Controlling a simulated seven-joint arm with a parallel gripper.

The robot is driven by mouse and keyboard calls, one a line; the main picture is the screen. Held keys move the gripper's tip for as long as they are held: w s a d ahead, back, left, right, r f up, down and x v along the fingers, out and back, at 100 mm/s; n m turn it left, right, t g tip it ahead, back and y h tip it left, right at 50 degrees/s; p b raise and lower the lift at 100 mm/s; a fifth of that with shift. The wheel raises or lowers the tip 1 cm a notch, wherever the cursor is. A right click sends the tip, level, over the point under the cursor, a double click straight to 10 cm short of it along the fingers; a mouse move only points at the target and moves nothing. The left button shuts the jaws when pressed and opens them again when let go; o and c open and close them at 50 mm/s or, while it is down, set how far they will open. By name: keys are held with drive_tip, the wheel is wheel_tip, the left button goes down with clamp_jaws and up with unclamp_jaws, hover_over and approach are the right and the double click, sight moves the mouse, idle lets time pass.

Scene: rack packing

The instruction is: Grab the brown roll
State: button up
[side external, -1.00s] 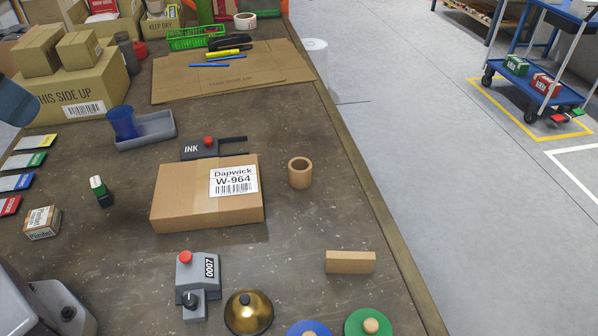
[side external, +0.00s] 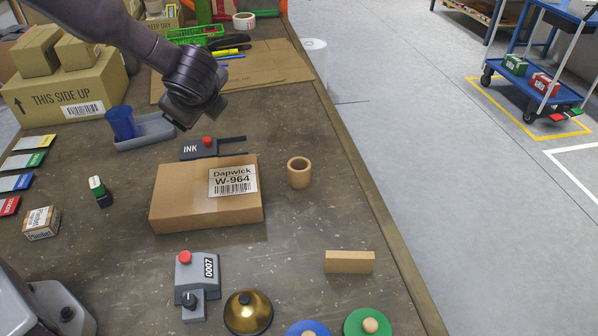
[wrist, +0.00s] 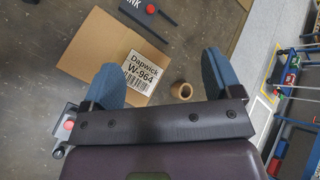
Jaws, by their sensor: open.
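The brown roll (side external: 299,180) stands upright on the workbench, just right of the closed cardboard box (side external: 180,195) labelled Dapwick W-964. In the wrist view the roll (wrist: 181,92) shows between my two blue fingers, nearer the right one, with its hollow top visible. My gripper (wrist: 160,62) is open and empty, high above the bench. In the side view my gripper (side external: 185,118) hangs to the upper left of the box, apart from the roll; its fingers are hard to make out there.
An ink pad (side external: 199,149) lies behind the box. A wooden block (side external: 349,262), a brass bell (side external: 248,313) and a grey counter device (side external: 197,277) stand in front. The bench's right edge (side external: 366,190) runs near the roll. Bench around the roll is clear on its right.

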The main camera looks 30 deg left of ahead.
drive_tip(key=w+d+f+m+t, duration=0.3)
drive_tip(key=w+d+f+m, duration=0.1)
drive_tip(key=d+f+m, duration=0.25)
drive_tip(key=m+t+h, duration=0.2)
drive_tip(key=m+t, duration=0.1)
drive_tip(key=m, duration=0.5)
approach(297, 175)
drive_tip(key=shift+a+r+n, duration=0.15)
drive_tip(key=shift+r+n, duration=0.1)
drive_tip(key=shift+w+a+f+h, duration=0.1)
drive_tip(key=shift+w+f+h, duration=0.15)
drive_tip(key=shift+w+h, duration=0.1)
drive_tip(key=x, duration=0.7)
drive_tip(key=shift+r, duration=0.1)
drive_tip(key=shift+x, duration=2.55)
drive_tip(key=shift+s, duration=0.1)
drive_tip(key=c, duration=1)
